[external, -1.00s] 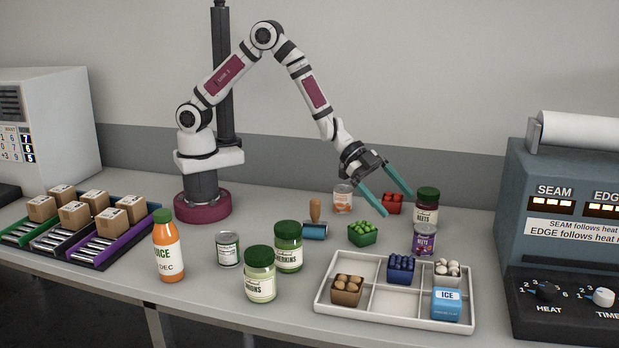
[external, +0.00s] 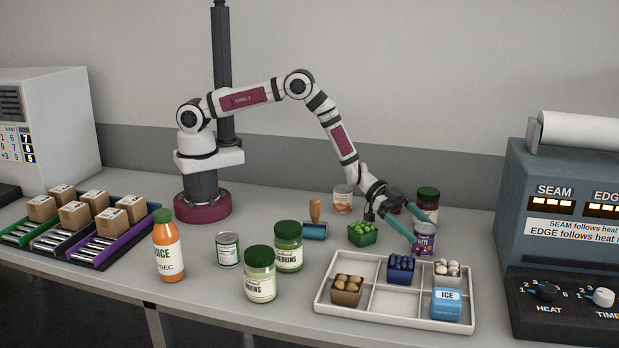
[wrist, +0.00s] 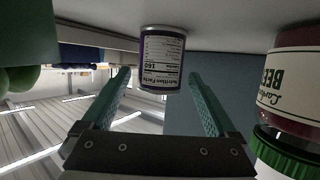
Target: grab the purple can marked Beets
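The purple can (external: 424,240) marked Beets stands upright on the table behind the tray's right part. My gripper (external: 424,230) is low at the can, its teal fingers open, one in front of the can's left side and one near its upper right. In the wrist view the can (wrist: 163,62) shows its nutrition label, upside down, ahead of and between the two open fingers. A gap remains between each finger and the can there. I cannot tell whether anything touches in the external view.
A Beets jar with a green lid (external: 428,203) stands close behind the can and shows at right in the wrist view (wrist: 292,85). A green punnet (external: 361,234) is to the left. The white divided tray (external: 394,302) lies in front.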

